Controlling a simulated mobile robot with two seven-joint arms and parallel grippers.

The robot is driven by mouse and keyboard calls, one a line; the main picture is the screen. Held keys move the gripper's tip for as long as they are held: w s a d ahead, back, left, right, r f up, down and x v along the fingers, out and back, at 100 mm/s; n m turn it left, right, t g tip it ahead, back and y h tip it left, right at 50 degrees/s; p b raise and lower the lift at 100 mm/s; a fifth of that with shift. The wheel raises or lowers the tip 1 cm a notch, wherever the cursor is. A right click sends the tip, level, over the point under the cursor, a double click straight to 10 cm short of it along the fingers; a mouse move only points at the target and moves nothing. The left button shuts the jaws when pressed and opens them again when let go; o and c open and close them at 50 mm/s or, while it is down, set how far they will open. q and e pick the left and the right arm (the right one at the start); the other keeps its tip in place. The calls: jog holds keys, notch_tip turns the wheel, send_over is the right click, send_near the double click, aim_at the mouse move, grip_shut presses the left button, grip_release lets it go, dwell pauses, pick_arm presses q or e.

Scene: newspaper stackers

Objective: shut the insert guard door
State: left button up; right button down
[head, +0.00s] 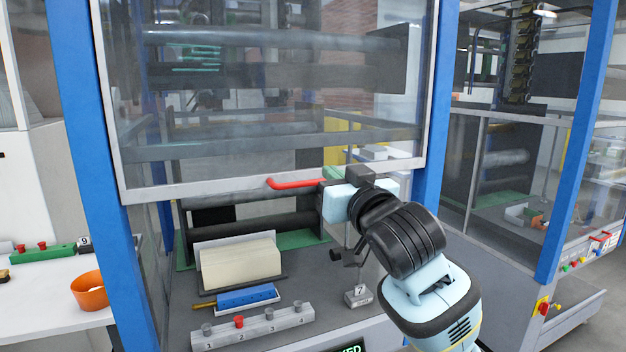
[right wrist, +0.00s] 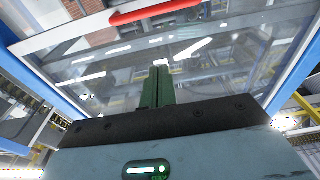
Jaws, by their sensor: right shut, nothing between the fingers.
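The insert guard door (head: 230,110) is a clear panel in a grey frame between blue posts, and it also shows in the right wrist view (right wrist: 215,60). It stands raised, with an open gap under its bottom rail. A red handle (head: 295,184) is on its lower edge; the handle shows at the top of the right wrist view (right wrist: 155,11). My right gripper (head: 334,172) is beside the handle's right end, its green fingers (right wrist: 157,72) shut and empty. Whether it touches the handle or rail I cannot tell. My left gripper is out of view.
Under the door are a cream paper stack (head: 240,263), a blue block (head: 247,296) and a grey numbered button strip (head: 252,327). An orange bowl (head: 93,290) is on the white table at left. A second blue-framed machine (head: 575,150) stands at right.

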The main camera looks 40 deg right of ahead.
jog(key=x, duration=1)
jog(key=shift+w+f, duration=0.1)
jog(key=shift+w, duration=0.1)
jog(key=shift+s+a+f, duration=0.1)
jog(key=shift+s+f, duration=0.15)
jog(key=shift+f, duration=0.75)
jog(key=shift+s+f, duration=0.25)
jog(key=shift+f, duration=0.75)
